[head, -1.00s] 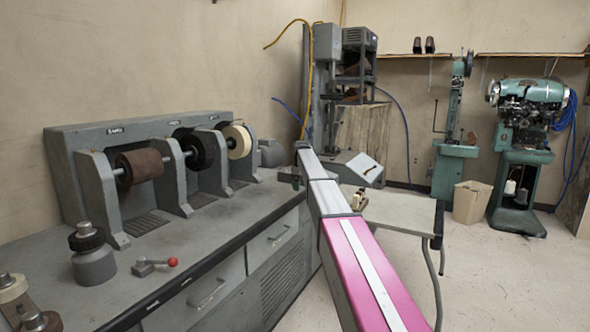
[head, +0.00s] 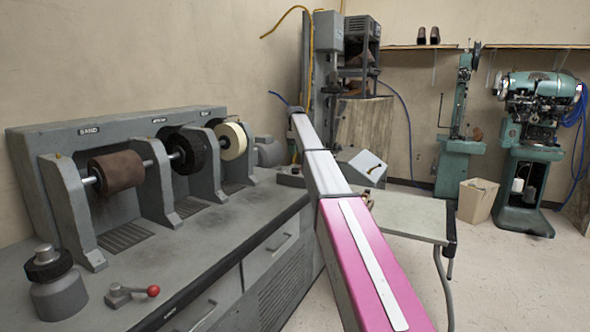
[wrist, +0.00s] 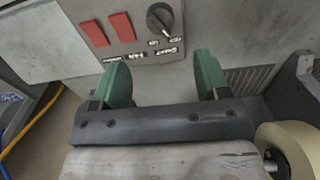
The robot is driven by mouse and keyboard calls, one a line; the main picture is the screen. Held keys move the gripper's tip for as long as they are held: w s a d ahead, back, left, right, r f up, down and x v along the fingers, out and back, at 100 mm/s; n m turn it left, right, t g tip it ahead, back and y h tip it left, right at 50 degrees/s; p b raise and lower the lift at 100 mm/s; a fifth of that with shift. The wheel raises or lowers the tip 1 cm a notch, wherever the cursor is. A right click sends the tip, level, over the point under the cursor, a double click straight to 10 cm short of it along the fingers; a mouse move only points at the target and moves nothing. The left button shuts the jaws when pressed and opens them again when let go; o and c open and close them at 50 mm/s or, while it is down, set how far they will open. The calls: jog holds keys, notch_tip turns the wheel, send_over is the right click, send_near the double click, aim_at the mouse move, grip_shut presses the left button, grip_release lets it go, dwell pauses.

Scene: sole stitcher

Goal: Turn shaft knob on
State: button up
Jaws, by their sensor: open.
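The knob (wrist: 160,18) is a round dark dial on a grey panel at the top of the wrist view. Its small labels are too blurred to read surely, though one below it looks like "SHAFT". My gripper (wrist: 162,78) is open, with its two green fingers apart and empty. The knob lies beyond the fingertips, between them left to right, and appears untouched. In the head view my arm reaches away over the right end of the grey bench; the knob cannot be made out there.
Two red switches (wrist: 108,29) sit left of the knob. A cream wheel (wrist: 287,150) is close at the lower right of the wrist view. In the head view, the grey bench (head: 190,255) carries sanding and brush rollers. A small table (head: 410,215) stands right of my arm.

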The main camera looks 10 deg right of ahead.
aim_at(296, 170)
notch_tip(296, 170, down, 10)
jog(key=shift+f, duration=0.1)
jog(key=c, duration=0.9)
